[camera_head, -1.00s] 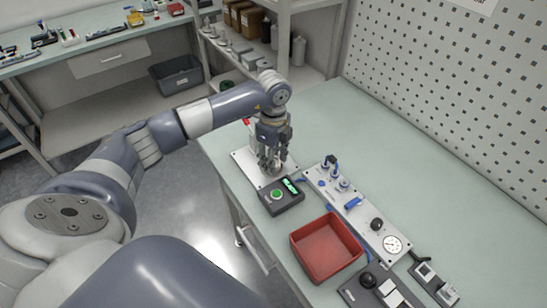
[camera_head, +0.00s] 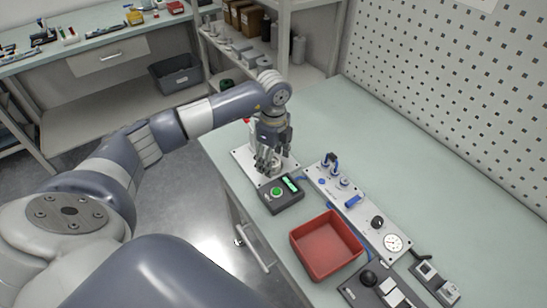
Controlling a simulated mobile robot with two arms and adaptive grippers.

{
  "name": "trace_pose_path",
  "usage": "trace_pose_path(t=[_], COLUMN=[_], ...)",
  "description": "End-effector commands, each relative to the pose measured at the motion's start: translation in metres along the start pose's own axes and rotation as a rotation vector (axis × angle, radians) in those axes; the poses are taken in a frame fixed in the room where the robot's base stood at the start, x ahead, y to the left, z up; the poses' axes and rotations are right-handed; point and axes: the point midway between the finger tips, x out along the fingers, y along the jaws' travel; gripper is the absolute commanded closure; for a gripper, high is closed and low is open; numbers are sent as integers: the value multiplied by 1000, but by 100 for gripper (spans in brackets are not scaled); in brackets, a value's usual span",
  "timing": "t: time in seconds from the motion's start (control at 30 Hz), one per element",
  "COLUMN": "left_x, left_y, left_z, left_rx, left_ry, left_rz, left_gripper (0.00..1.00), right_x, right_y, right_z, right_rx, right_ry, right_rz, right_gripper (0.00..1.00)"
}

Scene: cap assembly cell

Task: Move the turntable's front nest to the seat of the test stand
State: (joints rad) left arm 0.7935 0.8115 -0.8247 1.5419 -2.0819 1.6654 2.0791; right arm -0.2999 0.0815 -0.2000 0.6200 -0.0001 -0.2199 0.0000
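My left gripper (camera_head: 268,167) points down, low over a pale base plate (camera_head: 243,157) near the table's left edge. A light metallic part (camera_head: 279,160) shows behind and beside the fingers. I cannot tell whether the fingers hold anything, nor whether this station is the turntable or the test stand. The gripper and wrist hide most of its middle, so no nest or seat can be made out. A small red part (camera_head: 247,121) shows behind the wrist. My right gripper is not in view.
A dark box (camera_head: 283,201) with a green button and lit display stands in front of the plate. A pale panel (camera_head: 362,217) with blue fittings and a gauge lies to the right. A red tray (camera_head: 327,247) and a control box (camera_head: 352,293) are nearer. The table's back is clear.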

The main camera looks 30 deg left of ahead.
Motion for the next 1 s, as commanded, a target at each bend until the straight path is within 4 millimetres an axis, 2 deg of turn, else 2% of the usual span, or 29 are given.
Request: trace_pose_path(t=[0.27, 0.37, 0.7, 0.83, 1.0], left_x=[-7, -22, -93, -110, -120], left_y=[-1, -1, -1, -1, 0], left_z=[0, 0, 0, 0, 0], left_rx=[-1, 0, 1, 1, 0], left_ry=[-1, 0, 0, 0, 0], left_rz=[-1, -4, -4, -2, -1], left_gripper=[36, 36, 36, 36, 36], right_x=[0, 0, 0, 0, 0], right_y=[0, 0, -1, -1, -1], right_z=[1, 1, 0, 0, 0], right_rx=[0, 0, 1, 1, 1], right_ry=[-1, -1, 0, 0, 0], right_rz=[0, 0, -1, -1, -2], right_gripper=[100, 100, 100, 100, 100])
